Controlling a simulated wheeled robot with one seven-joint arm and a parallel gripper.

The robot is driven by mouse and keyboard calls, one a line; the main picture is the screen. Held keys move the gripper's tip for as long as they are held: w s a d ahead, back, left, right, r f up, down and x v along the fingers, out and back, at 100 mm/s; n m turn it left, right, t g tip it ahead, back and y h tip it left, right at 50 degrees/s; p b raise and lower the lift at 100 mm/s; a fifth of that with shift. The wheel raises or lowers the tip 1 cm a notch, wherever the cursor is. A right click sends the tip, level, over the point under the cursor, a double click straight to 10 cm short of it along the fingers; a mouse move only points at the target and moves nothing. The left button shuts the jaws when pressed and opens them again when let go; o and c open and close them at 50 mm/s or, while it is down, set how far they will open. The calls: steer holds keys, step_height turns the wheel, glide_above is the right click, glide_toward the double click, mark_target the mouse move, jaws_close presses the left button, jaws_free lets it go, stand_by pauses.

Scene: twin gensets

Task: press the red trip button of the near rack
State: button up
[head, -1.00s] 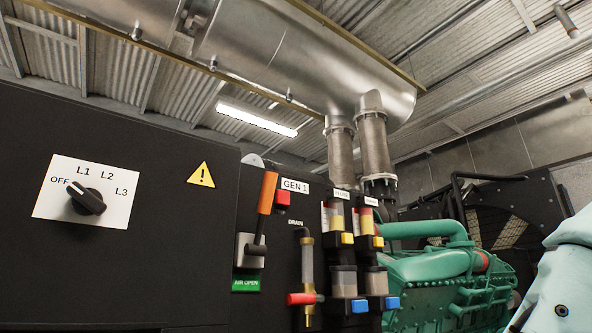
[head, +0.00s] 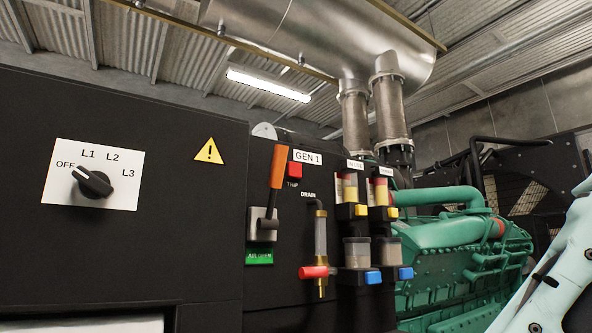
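A pale, light-coloured arm part of mine (head: 555,270) shows at the right edge. My gripper is not in view, so its state and its distance from the button are hidden.
Right of the button are a drain tube with a red handle (head: 313,272) and several filter bowls with yellow and blue tabs. A rotary selector (head: 92,183) is at left. A green engine (head: 460,255) stands behind at right.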

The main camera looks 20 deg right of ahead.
jaws_close()
stand_by(1.4)
